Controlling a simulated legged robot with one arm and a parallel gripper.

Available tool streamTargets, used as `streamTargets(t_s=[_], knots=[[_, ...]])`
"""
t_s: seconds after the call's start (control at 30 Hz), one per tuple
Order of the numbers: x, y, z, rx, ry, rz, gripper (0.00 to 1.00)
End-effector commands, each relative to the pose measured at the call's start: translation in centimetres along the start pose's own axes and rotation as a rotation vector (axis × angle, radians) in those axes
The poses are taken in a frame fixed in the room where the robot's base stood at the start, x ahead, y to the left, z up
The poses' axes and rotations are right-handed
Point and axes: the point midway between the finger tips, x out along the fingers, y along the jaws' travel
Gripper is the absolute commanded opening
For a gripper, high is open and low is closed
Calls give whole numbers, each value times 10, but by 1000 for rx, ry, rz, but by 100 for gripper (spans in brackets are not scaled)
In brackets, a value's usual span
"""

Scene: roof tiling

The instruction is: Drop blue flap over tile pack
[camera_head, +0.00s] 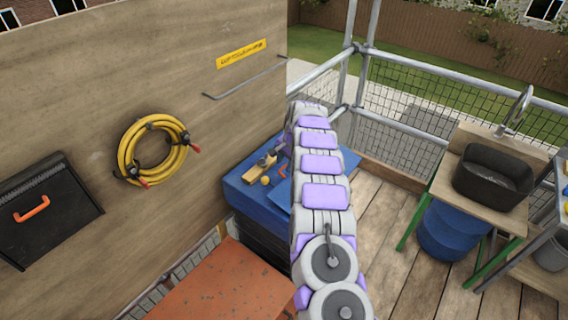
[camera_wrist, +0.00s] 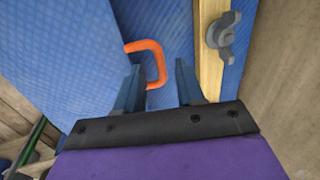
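The blue covering (camera_head: 245,190) lies over a dark layered stack (camera_head: 262,234), apparently the tile pack, beside the board wall. A lighter blue panel, apparently the flap (camera_head: 283,196), shows on top, partly hidden by my arm. An orange handle (camera_head: 283,169) stands on the blue surface; it also shows in the wrist view (camera_wrist: 160,62). My gripper (camera_wrist: 160,66) is open and empty, its two dark fingers apart. The handle's bar shows between the fingertips, close to the left finger. Whether they touch is unclear. My gripper's tip is hidden in the head view.
A wooden bar (camera_head: 262,165) with a grey wing nut (camera_wrist: 222,34) lies right of the fingers in the wrist view. The board wall (camera_head: 90,70) carries a yellow hose (camera_head: 128,155) and rail (camera_head: 245,82). A sink bench (camera_head: 470,205) stands right. Plank floor (camera_head: 385,225) is clear.

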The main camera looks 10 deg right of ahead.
Motion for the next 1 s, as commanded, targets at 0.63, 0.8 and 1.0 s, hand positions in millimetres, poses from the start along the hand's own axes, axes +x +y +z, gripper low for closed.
streamTargets(t_s=[0.63,0.8,1.0], knots=[[-107,-2,0,0,2,-1,38],[-144,-3,1,-2,4,-2,38],[-168,-2,1,-1,2,2,38]])
